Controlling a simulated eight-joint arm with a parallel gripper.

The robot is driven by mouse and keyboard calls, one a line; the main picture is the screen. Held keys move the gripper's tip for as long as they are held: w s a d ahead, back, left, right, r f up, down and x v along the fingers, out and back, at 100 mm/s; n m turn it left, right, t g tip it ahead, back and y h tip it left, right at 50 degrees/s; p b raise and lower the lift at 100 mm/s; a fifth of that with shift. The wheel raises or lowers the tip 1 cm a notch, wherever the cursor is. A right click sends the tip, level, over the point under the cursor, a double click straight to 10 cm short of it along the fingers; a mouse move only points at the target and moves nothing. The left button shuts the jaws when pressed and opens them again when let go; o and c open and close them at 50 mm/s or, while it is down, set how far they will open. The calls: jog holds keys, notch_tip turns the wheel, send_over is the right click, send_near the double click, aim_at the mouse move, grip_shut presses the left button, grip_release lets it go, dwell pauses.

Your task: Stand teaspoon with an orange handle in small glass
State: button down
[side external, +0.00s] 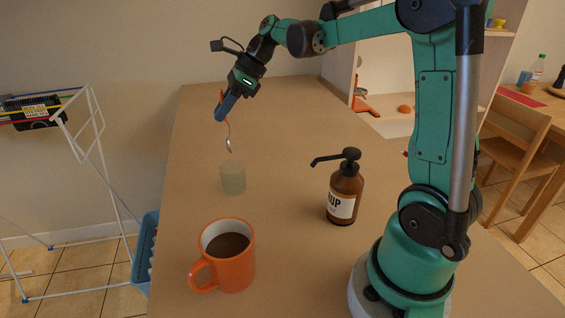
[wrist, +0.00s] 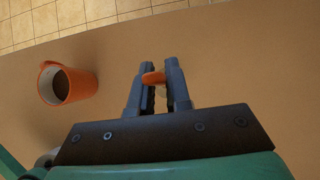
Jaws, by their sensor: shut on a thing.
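My gripper (side external: 225,107) is shut on the orange handle of the teaspoon (side external: 228,137). The spoon hangs with its metal bowl downward, close above the small glass (side external: 233,178) in the side view. The glass is pale and translucent and stands upright on the table. In the wrist view the orange handle end (wrist: 153,78) shows between the two fingers of my gripper (wrist: 158,84). The rest of the spoon is hidden there, and I cannot make out the glass in that view.
An orange mug (side external: 226,262) with dark liquid stands in front of the glass; it also shows in the wrist view (wrist: 71,86). A brown pump bottle (side external: 344,190) stands to the right. The table (side external: 290,125) is clear behind the glass.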

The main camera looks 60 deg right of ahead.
aim_at(228, 140)
jog(key=shift+f, duration=3.55)
jog(key=c, duration=0.8)
grip_release()
jog(key=shift+o, duration=0.2)
jog(key=v, duration=0.5)
jog(key=shift+s+d+r, duration=0.1)
jog(key=shift+s+r, duration=0.05)
jog(key=shift+r, duration=0.1)
